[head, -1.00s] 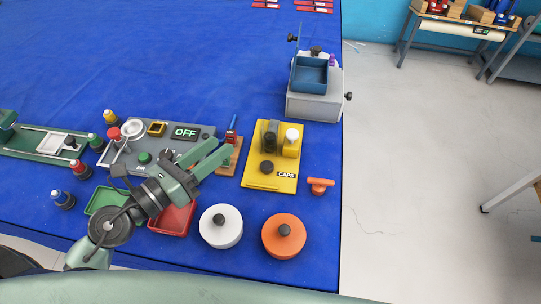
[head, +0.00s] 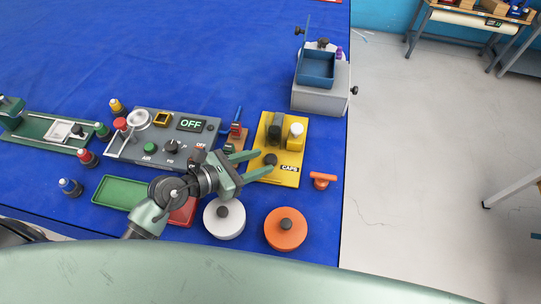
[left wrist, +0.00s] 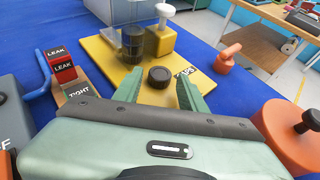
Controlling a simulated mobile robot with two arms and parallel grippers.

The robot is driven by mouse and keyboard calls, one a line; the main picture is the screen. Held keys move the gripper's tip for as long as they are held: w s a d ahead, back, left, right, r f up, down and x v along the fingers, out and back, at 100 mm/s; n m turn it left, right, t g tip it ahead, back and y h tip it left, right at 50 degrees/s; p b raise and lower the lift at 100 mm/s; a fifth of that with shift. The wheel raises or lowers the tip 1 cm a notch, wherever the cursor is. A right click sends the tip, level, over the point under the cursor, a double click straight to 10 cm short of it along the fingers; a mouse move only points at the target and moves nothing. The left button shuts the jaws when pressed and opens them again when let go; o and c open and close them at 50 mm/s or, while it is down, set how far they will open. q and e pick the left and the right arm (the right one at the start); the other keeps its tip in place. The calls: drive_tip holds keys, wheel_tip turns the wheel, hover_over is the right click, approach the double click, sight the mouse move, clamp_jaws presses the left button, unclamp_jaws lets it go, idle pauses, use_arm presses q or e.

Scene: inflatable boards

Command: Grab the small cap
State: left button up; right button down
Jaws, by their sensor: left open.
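A small black cap (head: 270,159) lies on the yellow caps board (head: 287,180), near its label. In the left wrist view the cap (left wrist: 159,76) sits between and just beyond the tips of my open left gripper (left wrist: 158,88). In the head view the left gripper (head: 259,163) reaches in from the left, with its two green fingers spread on either side of the cap and nothing held. A taller dark cylinder (head: 274,131) and a yellow block with a white knob (head: 296,131) stand farther back on the board. My right gripper does not show.
A white round lid (head: 224,222) and an orange one (head: 285,232) stand in front. An orange T-shaped piece (head: 322,180) lies to the board's right. A grey control panel (head: 160,150) and a leak/tight stand (head: 236,145) are to the left. A grey box with a blue tray (head: 317,72) stands behind.

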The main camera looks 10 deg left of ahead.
sight(271, 159)
use_arm(q)
drive_tip(key=shift+x, duration=1.55)
drive_tip(key=shift+r, duration=0.1)
clamp_jaws()
drive_tip(key=shift+r, duration=0.1)
